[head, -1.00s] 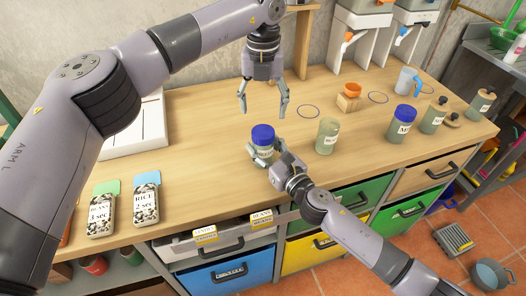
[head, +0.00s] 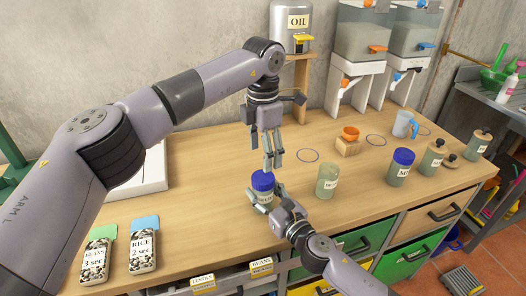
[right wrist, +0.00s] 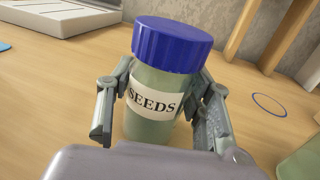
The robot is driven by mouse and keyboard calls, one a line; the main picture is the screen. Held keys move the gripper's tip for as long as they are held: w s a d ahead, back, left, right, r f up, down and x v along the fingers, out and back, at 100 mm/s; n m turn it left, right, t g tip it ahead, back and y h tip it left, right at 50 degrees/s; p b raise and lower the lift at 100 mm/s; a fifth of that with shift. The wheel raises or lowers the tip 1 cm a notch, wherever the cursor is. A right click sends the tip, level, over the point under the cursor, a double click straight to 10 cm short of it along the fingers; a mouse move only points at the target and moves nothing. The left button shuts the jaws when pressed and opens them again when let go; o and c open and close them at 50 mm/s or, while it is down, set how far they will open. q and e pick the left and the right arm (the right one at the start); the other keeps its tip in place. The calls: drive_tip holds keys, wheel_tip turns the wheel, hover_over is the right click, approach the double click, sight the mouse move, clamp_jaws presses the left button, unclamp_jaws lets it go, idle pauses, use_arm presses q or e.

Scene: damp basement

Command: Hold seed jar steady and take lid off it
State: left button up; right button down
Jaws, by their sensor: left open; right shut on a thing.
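The seed jar (right wrist: 153,105) is pale green with a white SEEDS label and stands upright on the wooden counter. Its blue lid (right wrist: 172,45) is on its top. In the head view the jar (head: 262,199) is partly hidden by my right gripper (head: 264,203), which is shut around its body. The lid also shows in the head view (head: 262,181). My left gripper (head: 271,162) points down just above and slightly right of the lid. It is open and holds nothing; its fingers look apart from the lid.
A green jar (head: 328,177) and a blue-lidded jar (head: 401,168) stand to the right.

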sight(263, 176)
use_arm(q)
drive_tip(key=m, duration=0.6)
drive_tip(key=shift+f, duration=0.1)
drive_tip(key=shift+m, duration=0.3)
drive_tip(key=shift+f, duration=3.95)
drive_tip(key=c, duration=1.2)
drive_tip(key=n, duration=0.8)
drive_tip(key=shift+n, duration=0.3)
drive_tip(key=shift+r, duration=0.3)
drive_tip(key=shift+r, duration=0.85)
